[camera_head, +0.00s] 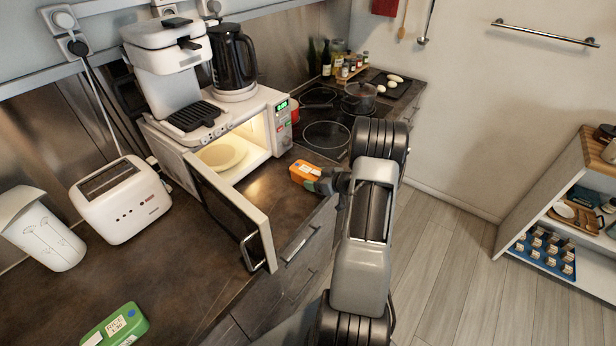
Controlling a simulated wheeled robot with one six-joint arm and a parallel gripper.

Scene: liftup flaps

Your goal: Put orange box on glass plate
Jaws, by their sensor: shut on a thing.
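The orange box (304,172) is at the end of my arm, over the front part of the counter and in front of the microwave. My gripper (322,182) is shut on it; the arm hides part of the fingers. The glass plate (222,155) is a round, pale disc inside the lit microwave (268,128). The microwave door (235,212) is swung open toward the front left. The box is to the right of the open door and apart from the plate.
A coffee maker (165,62) and a black kettle (233,60) stand on the microwave. A toaster (120,198), a white container (42,228) and a green box (115,326) are on the left counter. The stove with a pot (359,97) is behind.

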